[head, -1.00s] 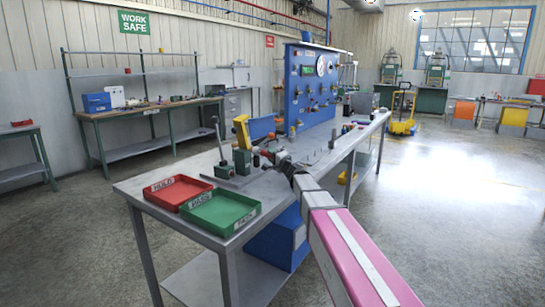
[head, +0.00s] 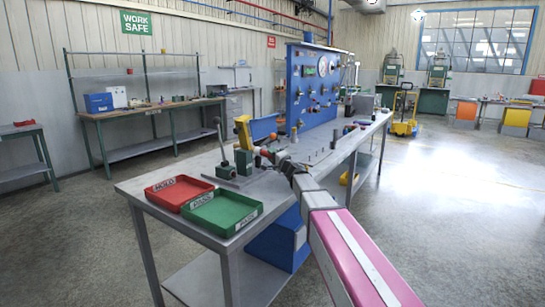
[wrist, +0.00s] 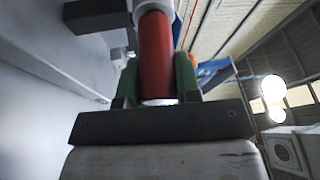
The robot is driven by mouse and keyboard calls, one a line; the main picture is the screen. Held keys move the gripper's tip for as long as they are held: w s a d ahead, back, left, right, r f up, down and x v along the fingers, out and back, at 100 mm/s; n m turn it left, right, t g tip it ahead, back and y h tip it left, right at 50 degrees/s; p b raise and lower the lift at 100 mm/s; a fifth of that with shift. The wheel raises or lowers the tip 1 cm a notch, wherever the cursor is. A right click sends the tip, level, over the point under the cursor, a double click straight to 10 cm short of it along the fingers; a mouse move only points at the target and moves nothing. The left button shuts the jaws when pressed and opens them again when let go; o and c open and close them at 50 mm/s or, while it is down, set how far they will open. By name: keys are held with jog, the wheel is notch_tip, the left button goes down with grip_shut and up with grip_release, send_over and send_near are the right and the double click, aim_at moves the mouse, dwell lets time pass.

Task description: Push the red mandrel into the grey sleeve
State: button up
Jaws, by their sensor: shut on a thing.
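The red mandrel (wrist: 156,45) is a smooth red cylinder in the wrist view, held lengthwise between my gripper's green fingers. My gripper (wrist: 157,84) is shut on it near its close end, where a pale end face shows. At the mandrel's far end, a light grey ring (wrist: 153,7), which looks like the grey sleeve, surrounds or meets it at the picture's top edge. How deep the mandrel sits in it cannot be told. In the head view, my gripper (head: 272,156) is small, over the workbench beside the green-based lever fixture (head: 243,160).
The metal workbench (head: 160,185) carries a red tray (head: 178,191) and a green tray (head: 221,212) at its near end. A blue panel (head: 312,85) stands behind. In the wrist view, a dark grey block (wrist: 95,14) lies left of the ring.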

jog(key=shift+w+a, duration=0.2)
jog(key=shift+a, duration=0.15)
jog(key=shift+c, duration=0.4)
jog(key=o, duration=1.1)
jog(key=v, duration=1)
jog(key=shift+s+d, duration=0.25)
jog(key=shift+s, duration=0.05)
jog(key=shift+s, duration=0.1)
